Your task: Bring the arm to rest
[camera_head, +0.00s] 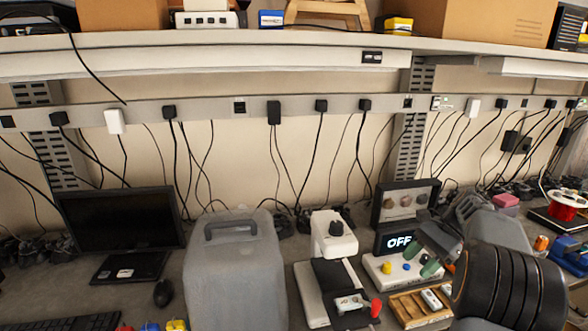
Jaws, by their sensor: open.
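My gripper (427,246) is at the lower right of the head view, at the end of my black arm. Its two green fingertips are apart, and I see nothing held between them. It is in front of a dark display reading OFF (397,242) and a white control box with coloured buttons (400,270). I cannot tell its exact height above the bench or whether it touches the box. My arm hides part of the bench at the right.
A wooden tray (407,306) with small items lies below the gripper. A white and black device (334,240), a grey case (236,275) and a monitor (120,219) stand to the left. A red spool (566,206) is at the right. Cables hang from a power rail.

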